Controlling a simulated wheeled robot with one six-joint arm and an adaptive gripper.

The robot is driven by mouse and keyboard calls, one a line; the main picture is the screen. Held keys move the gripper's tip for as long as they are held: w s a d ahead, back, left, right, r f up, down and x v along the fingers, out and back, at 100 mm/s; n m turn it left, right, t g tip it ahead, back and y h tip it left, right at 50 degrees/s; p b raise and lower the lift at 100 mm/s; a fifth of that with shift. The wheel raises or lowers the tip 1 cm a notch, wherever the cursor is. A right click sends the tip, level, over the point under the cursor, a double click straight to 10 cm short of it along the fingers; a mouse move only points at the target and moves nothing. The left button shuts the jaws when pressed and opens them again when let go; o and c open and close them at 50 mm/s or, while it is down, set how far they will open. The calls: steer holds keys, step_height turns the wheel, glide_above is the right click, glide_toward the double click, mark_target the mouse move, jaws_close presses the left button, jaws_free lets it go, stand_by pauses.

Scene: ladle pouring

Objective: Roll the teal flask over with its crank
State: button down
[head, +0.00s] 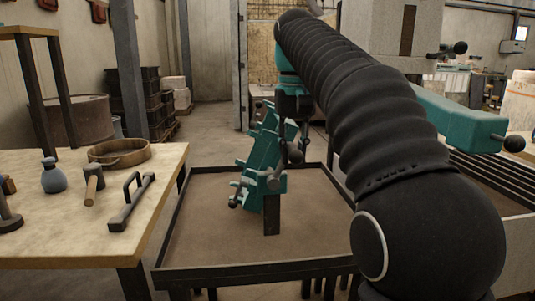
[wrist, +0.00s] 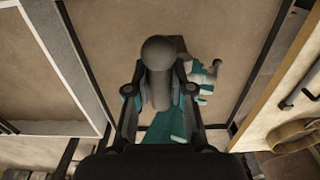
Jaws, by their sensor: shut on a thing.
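The teal flask (head: 262,152) hangs tilted over a sand bed, with clamps and small knobs along its sides. In the wrist view its teal body (wrist: 170,125) is partly hidden behind my gripper. The crank has a dark, round-ended handle (wrist: 158,75). My gripper (wrist: 160,92) is shut on this handle, with one finger on each side. How the crank joins the flask is hidden.
A dark post (head: 271,216) stands below the flask in the framed sand bed (head: 215,235). A workbench (head: 60,235) at left holds a ring (head: 120,153), a mallet (head: 92,188), a bottle (head: 53,177) and a handled tool (head: 131,203). A teal beam (head: 460,118) is at right.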

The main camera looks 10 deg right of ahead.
steer(key=d+f+b, duration=0.4)
steer(key=d+f, duration=0.1)
steer(key=f, duration=0.3)
steer(key=shift+s+d+f+b, duration=0.15)
steer(key=shift+d+f+b, duration=0.2)
stand_by(1.1)
steer(key=c, duration=0.7)
jaws_free()
steer(key=shift+d, duration=0.1)
steer(key=shift+r, duration=0.15)
steer(key=s+r+p, duration=0.1)
steer(key=r, duration=0.1)
steer(key=s+r+p, duration=0.1)
steer(key=r+p, duration=0.1)
steer(key=s+r+p, duration=0.1)
steer(key=r+p, duration=0.1)
steer(key=shift+r, duration=0.4)
